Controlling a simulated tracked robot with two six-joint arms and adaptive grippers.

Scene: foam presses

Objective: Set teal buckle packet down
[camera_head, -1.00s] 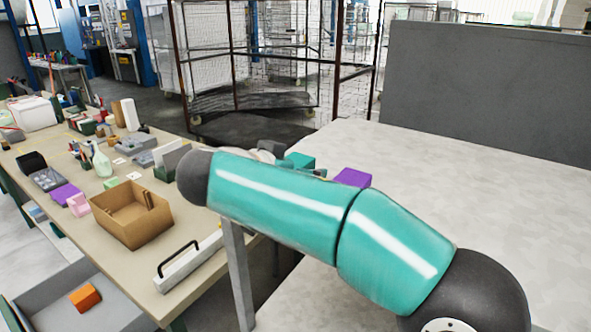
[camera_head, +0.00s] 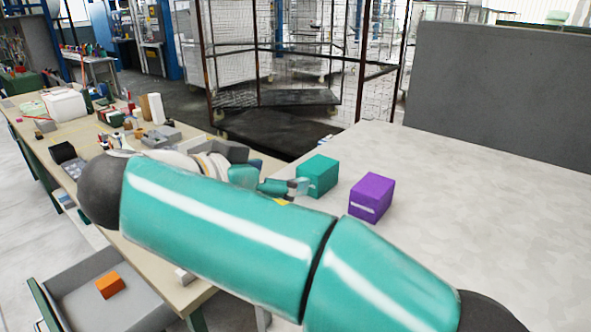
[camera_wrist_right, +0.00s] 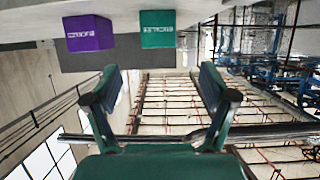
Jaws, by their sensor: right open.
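The teal buckle packet (camera_head: 318,175) is a box standing on the pale surface in the head view. In the right wrist view the teal packet (camera_wrist_right: 157,28) shows white lettering, at the top, beyond the fingertips. A purple packet (camera_head: 371,195) stands to its right in the head view, a gap between them. The purple packet (camera_wrist_right: 88,33) is at its left in the wrist view. My right gripper (camera_wrist_right: 158,78) is open, with nothing between its fingers. In the head view the right gripper (camera_head: 299,187) is just left of the teal packet. My left gripper is not in view.
A grey panel (camera_head: 500,95) stands behind the pale surface (camera_head: 450,190), which is clear right of the packets. A cluttered workbench (camera_head: 90,145) is at left. A grey tray (camera_head: 75,270) holding an orange box (camera_head: 110,285) is lower left. Wire cages (camera_head: 285,70) stand behind.

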